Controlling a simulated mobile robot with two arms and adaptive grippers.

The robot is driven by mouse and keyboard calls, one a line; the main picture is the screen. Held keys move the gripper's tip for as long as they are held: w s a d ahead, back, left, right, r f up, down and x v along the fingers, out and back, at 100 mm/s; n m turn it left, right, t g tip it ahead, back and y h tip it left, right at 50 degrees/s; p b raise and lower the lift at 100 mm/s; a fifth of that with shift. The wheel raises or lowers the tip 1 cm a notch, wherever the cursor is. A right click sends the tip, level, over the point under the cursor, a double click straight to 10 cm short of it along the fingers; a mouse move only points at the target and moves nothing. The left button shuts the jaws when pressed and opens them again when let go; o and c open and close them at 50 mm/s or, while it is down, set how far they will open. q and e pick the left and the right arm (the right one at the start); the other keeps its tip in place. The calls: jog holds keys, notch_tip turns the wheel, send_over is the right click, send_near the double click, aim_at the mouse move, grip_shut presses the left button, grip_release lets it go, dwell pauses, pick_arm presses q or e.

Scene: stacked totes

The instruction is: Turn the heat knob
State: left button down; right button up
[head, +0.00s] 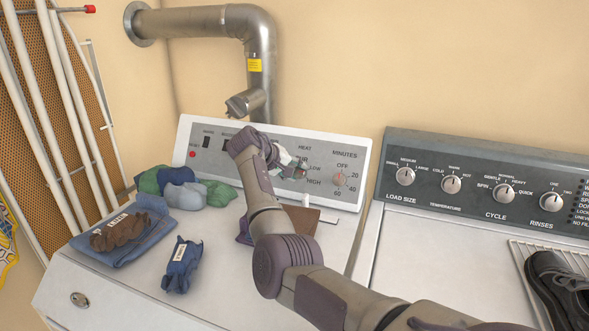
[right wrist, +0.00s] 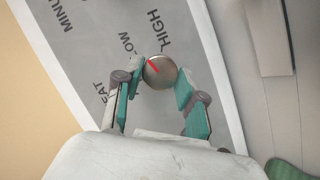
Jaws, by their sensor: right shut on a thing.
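The heat knob (right wrist: 160,71) is a round metallic knob with a red pointer line on the dryer's sloped control panel (head: 364,148). In the right wrist view the red line points up and left, towards the side where LOW and HIGH are printed. My right gripper (right wrist: 158,84) has its green-padded fingers on either side of the knob, shut on it. In the head view this gripper (head: 298,168) is at the panel beside the LOW and HIGH labels and hides the knob. My left gripper is not in view.
The minutes knob (head: 339,179) is close to the right of my gripper. A washer panel (head: 480,175) and a dark shoe (head: 556,290) are at right.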

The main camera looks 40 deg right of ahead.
jog(key=m+y+p, duration=0.1)
jog(key=m, duration=0.1)
jog(key=m+p, duration=0.1)
jog(key=m, duration=0.1)
jog(key=shift+s+d+r+m+t+y, duration=0.1)
jog(key=shift+s+m+t+y, duration=0.05)
jog(key=shift+m+t+y, duration=0.25)
jog(key=shift+m+t+y+p, duration=0.5)
jog(key=shift+m+p, duration=0.15)
jog(key=shift+m, duration=0.85)
jog(key=o, duration=1.1)
jog(key=shift+d, duration=0.1)
jog(key=shift+o, duration=0.2)
jog(key=shift+r, duration=0.1)
jog(key=v, duration=1.2)
jog(key=shift+s, duration=0.15)
